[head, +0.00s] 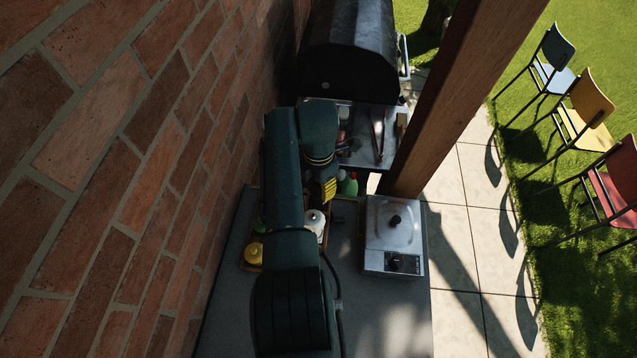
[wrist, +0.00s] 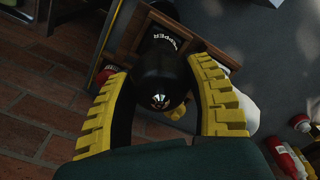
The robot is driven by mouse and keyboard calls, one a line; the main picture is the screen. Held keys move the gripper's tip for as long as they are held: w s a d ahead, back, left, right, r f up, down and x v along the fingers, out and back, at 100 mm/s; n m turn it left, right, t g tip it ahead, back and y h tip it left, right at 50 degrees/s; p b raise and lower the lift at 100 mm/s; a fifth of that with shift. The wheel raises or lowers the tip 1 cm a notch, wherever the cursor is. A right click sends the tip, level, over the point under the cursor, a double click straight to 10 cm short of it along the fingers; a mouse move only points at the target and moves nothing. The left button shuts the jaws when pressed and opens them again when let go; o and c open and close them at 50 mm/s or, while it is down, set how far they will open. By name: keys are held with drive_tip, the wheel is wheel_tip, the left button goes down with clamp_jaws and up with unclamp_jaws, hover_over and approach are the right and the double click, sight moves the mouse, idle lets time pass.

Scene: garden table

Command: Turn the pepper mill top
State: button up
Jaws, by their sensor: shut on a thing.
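The pepper mill shows in the wrist view with a round, glossy black top (wrist: 158,80) and a dark body (wrist: 163,42) lettered PEPPER. The body is at a wooden rack (wrist: 196,49). My gripper (wrist: 160,66) has yellow ribbed fingers, one on each side of the black top, and is shut on it. In the head view my gripper (head: 329,188) is low over the grey table; the mill cannot be made out there, and my arm covers much of that area.
A white-lidded pot (head: 314,219), a yellow container (head: 254,252) and a green bottle (head: 349,184) are close by. A brick wall (head: 120,150) bounds the left; a wooden post (head: 440,120) rises at right.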

drive_tip(key=shift+m, duration=0.7)
drive_tip(key=m, duration=0.6)
drive_tip(key=shift+m, duration=0.3)
drive_tip(key=m, duration=0.4)
drive_tip(key=shift+m, duration=1.9)
drive_tip(key=o, duration=1.2)
drive_tip(key=shift+r, duration=0.1)
